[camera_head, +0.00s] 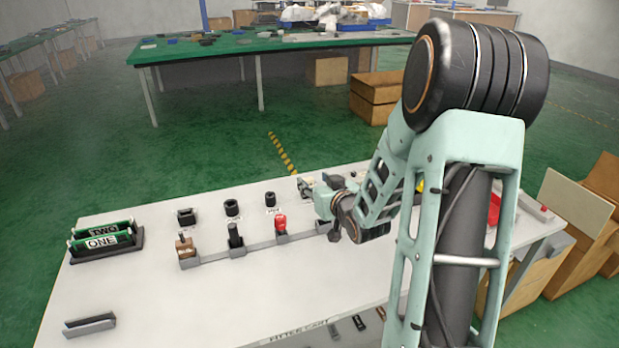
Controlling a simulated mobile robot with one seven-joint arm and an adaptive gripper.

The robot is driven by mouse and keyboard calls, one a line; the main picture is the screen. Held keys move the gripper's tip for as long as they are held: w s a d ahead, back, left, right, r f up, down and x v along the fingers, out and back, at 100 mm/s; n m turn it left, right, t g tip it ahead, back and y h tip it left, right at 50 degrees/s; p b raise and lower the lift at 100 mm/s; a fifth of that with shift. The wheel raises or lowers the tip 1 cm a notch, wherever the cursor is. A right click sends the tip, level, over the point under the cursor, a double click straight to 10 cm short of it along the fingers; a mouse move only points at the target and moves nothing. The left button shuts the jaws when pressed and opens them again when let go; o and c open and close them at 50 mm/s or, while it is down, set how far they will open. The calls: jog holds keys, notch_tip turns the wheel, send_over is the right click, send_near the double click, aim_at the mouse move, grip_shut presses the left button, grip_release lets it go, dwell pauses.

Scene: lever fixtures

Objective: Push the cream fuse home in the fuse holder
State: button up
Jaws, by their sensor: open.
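A small cream-coloured piece (305,184) shows at the far edge of the white cart top, at the tip of my gripper. It may be the cream fuse, but it is too small and too covered to tell. My gripper (318,192) is over the far part of the cart, pointing left and away from my body, with its jaws open. I cannot tell whether it touches the cream piece. The fuse holder cannot be made out clearly; my gripper and wrist hide that area.
A grey rail on the white cart (190,300) carries a brown piece (184,246), a black lever (235,237) and a red-topped piece (281,223). Several black fittings stand behind it. Boards labelled ONE (102,242) and TWO stand left. The cart's front middle is clear.

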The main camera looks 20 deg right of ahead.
jog(key=shift+v, duration=2.65)
jog(key=shift+c, duration=0.2)
